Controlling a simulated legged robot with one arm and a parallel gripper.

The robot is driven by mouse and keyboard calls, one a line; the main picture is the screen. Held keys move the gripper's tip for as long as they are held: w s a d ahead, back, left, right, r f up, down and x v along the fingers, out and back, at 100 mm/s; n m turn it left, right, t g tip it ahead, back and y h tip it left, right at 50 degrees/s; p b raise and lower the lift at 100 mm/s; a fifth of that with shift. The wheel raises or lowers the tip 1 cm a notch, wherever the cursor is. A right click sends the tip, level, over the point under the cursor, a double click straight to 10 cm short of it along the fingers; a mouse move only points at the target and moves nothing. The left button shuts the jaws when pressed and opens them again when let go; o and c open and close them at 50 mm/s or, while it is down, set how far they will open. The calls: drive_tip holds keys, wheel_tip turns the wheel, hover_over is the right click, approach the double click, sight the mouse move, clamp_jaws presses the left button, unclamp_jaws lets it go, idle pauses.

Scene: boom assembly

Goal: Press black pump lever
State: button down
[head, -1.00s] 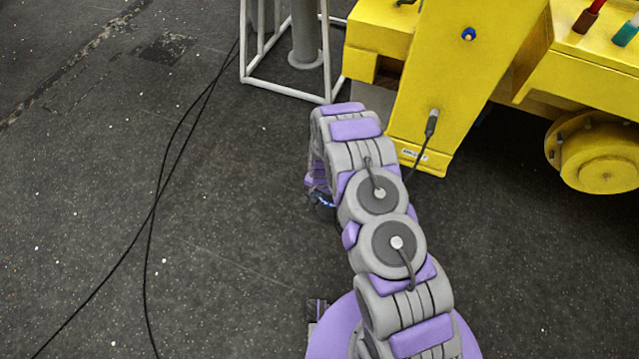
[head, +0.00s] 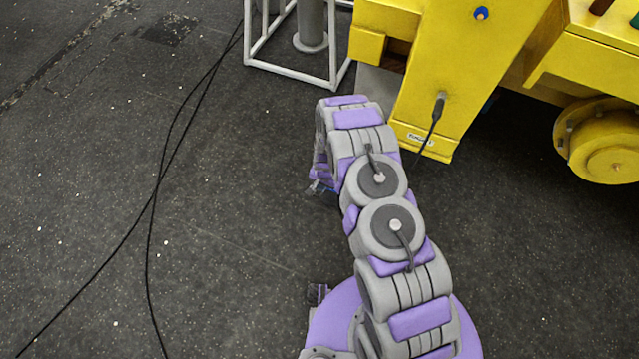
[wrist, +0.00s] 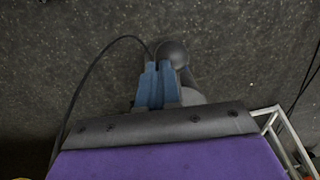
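A black lever-like part (head: 438,106) with a dark thick upper end and a thin black lower length stands against the yellow column (head: 425,72). I cannot tell for sure that it is the pump lever. My gripper (head: 322,188) hangs below the far end of my arm, left of the column and apart from it, mostly hidden by the arm. In the wrist view its blue fingers (wrist: 157,68) lie close together with nothing visible between them. A dark round knob (wrist: 172,53) shows just beyond the fingertips; what it belongs to and whether it touches are unclear.
The yellow machine has a round wheel-like hub (head: 610,140) at right and a blue button (head: 481,13) on the column. A white tube frame (head: 292,72) stands at the back. Black cables (head: 153,208) lie on the floor at left. The dark floor between is clear.

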wheel_tip(320, 180, up, 13)
drive_tip(key=s+p, duration=0.1)
drive_tip(key=p, duration=0.1)
drive_tip(key=shift+s+d+f+p, duration=0.15)
drive_tip(key=shift+s+p, duration=0.2)
drive_tip(key=shift+d, duration=0.1)
idle(0.4)
drive_tip(key=w+d+r+t+b, duration=0.1)
drive_tip(key=w+d+r+b, duration=0.1)
drive_tip(key=r, duration=0.7)
drive_tip(key=shift+w+d+r+y, duration=0.3)
drive_tip(key=shift+w+d+r, duration=0.1)
drive_tip(key=shift+w+d, duration=0.6)
drive_tip(key=shift+w+a+f, duration=0.1)
drive_tip(key=shift+a+f, duration=0.05)
drive_tip(key=shift+a, duration=0.05)
